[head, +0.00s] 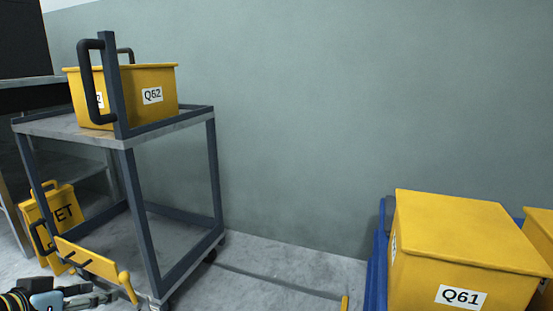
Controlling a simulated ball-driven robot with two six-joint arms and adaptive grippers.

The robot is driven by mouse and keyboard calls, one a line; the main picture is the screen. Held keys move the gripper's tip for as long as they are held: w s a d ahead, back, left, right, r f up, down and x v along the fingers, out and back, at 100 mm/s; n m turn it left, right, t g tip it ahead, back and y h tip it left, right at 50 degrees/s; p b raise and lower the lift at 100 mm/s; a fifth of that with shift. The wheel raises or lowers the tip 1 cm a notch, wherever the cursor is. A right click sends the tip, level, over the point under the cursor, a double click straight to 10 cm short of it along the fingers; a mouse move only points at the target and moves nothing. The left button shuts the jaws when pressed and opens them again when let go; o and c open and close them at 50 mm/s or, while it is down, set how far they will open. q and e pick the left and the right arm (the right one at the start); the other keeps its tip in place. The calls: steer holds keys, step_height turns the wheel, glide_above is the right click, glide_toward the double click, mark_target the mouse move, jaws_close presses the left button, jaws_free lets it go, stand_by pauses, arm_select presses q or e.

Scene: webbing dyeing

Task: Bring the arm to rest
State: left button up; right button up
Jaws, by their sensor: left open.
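My left gripper (100,296) is low in the bottom left corner of the head view, at the end of my left arm. It is open, and I see nothing between its fingers. It is in front of the grey cart's (68,125) lower left side, near a yellow bar (90,267) with dark pegs and a rounded end. I cannot tell whether the gripper touches the bar. My right gripper is not in view.
A yellow bin labelled Q62 (137,98) stands on the cart's top. A yellow WET sign (62,217) leans at the left. A yellow box labelled Q61 (455,245) is by a blue frame (377,270) at the right. The floor between (275,265) is mostly clear.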

arm_select(q)
steer(key=s+d+f+g, duration=0.25)
steer(key=s+f, duration=0.25)
steer(key=s, duration=0.3)
steer(key=s+d+f+g, duration=0.25)
steer(key=s+f, duration=0.25)
steer(key=s, duration=0.3)
steer(key=s+a+f+g+y+p, duration=0.1)
steer(key=s+f+p, duration=0.2)
steer(key=s+p, duration=0.3)
steer(key=s+a+f+g+y+p, duration=0.1)
steer(key=s+p, duration=0.5)
steer(key=s, duration=0.9)
steer(key=s+a+f+g+y+p, duration=0.1)
steer(key=s+f+g+p, duration=0.2)
steer(key=s, duration=0.8)
step_height(320, 180, down, 3)
steer(key=p, duration=0.4)
steer(key=shift+s+y, duration=0.3)
steer(key=shift+s, duration=0.05)
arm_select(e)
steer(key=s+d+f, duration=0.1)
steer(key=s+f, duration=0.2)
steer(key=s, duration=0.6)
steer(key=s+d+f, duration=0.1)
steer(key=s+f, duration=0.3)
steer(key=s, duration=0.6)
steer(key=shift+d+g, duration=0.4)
